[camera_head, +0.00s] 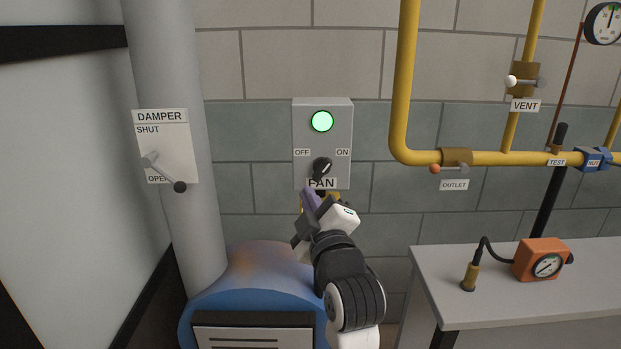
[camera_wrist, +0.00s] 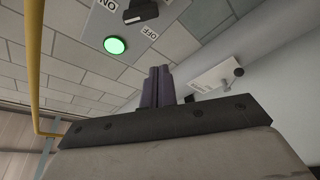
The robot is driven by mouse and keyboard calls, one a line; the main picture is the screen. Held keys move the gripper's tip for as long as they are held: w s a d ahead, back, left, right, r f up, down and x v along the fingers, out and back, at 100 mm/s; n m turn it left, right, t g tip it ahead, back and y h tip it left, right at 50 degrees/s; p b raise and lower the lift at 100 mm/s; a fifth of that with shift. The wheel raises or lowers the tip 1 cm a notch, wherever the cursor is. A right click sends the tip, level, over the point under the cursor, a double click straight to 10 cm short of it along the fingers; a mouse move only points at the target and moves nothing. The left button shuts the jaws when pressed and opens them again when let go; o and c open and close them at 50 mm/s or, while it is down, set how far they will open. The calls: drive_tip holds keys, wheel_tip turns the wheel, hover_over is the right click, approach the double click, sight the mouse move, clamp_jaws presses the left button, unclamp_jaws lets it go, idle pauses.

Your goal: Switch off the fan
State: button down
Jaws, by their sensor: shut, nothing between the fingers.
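The grey fan box (camera_head: 301,128) is mounted on the block wall, with a lit green lamp (camera_head: 322,121) at its top. Its black knob (camera_head: 322,167) sits between the OFF and ON labels, and its upper end seems to lean toward ON. The FAN label is partly covered. My gripper (camera_head: 309,198) is just below the knob, its purple fingers together and empty. In the wrist view the fingers (camera_wrist: 157,72) point toward the wall, and the knob (camera_wrist: 140,13) and green lamp (camera_wrist: 115,45) appear beyond them. I see no clear contact with the knob.
A damper plate (camera_head: 170,140) with a lever (camera_head: 165,172) is on the grey duct at left, above a blue stove-like body (camera_head: 245,299). Yellow pipes (camera_head: 404,80) with valves run at right. A bench (camera_head: 500,310) with an orange gauge box (camera_head: 541,258) stands lower right.

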sight(313, 180)
drive_tip(key=shift+w, duration=0.1)
drive_tip(key=p+x, duration=0.3)
drive_tip(key=x, duration=0.7)
drive_tip(key=shift+w+a+r, duration=0.1)
drive_tip(key=shift+a+r, duration=0.05)
drive_tip(key=shift+r, duration=0.05)
drive_tip(key=shift+d+f+p, duration=0.2)
drive_tip(key=shift+d+f, duration=0.5)
drive_tip(key=shift+d, duration=0.2)
drive_tip(key=shift+d+f+p, duration=0.15)
drive_tip(key=shift+d+f, duration=0.55)
drive_tip(key=shift+d, duration=0.15)
drive_tip(key=shift+s, duration=0.2)
drive_tip(key=shift+b, duration=0.3)
